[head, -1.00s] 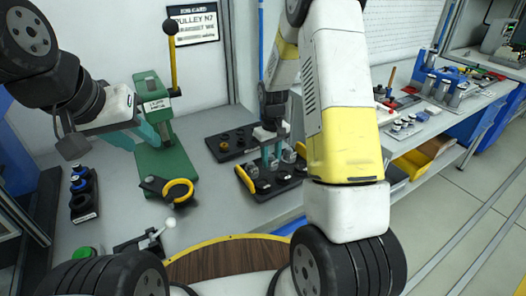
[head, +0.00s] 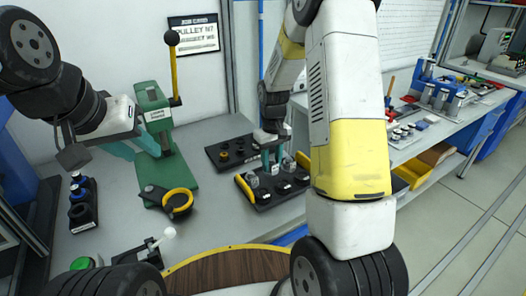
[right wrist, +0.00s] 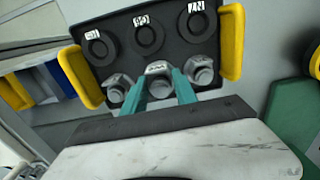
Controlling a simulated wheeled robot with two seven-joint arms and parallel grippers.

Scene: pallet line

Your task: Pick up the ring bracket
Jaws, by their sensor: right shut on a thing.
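A black tray (right wrist: 146,18) with yellow handles holds several grey metal brackets in a row, with labelled black rings behind them; I cannot tell by shape which is the ring bracket. My right gripper (right wrist: 158,82) is shut on the middle bracket (right wrist: 157,69), its teal fingers at both sides. In the head view the right gripper (head: 270,160) points down into the tray (head: 290,190), so the bracket is still at tray level. My left gripper (head: 150,148) is beside the green press (head: 152,98); its fingertips are partly hidden and its opening is unclear.
A second black tray (head: 232,151) stands behind. A yellow ring on a black clamp (head: 178,203) is at the press base. A dark rack (head: 82,212) with blue-topped parts is at the left. A lever with a white knob (head: 168,232) is in front. Bare bench lies between.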

